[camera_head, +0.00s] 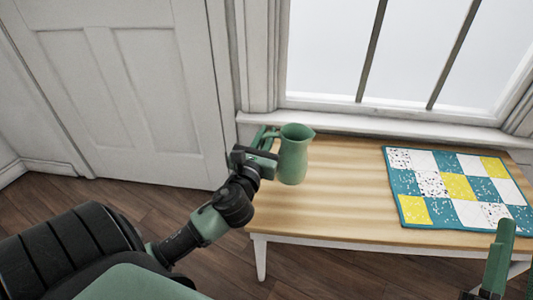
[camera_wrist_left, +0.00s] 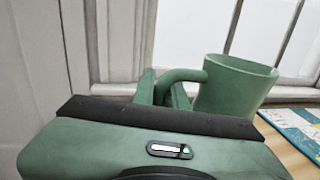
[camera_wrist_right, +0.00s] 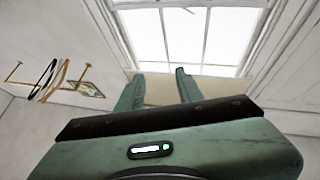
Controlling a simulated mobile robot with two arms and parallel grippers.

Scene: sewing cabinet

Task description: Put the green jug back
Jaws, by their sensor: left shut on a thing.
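The green jug (camera_head: 293,155) is upright at the left end of the wooden table, near the window sill. I cannot tell whether its base touches the tabletop or hangs just above it. My left gripper (camera_head: 267,140) is shut on the jug's handle from the left side. In the left wrist view the jug (camera_wrist_left: 233,88) shows to the right of the fingers, with its handle running between them. My right gripper (camera_wrist_right: 157,88) is open and empty. It also shows at the lower right of the head view (camera_head: 499,258), in front of the table.
A patchwork mat (camera_head: 455,188) in teal, white and yellow lies on the right part of the table (camera_head: 335,205). The wood between jug and mat is bare. A window stands behind, a white door (camera_head: 130,90) to the left. Items hang on a wall (camera_wrist_right: 50,80) in the right wrist view.

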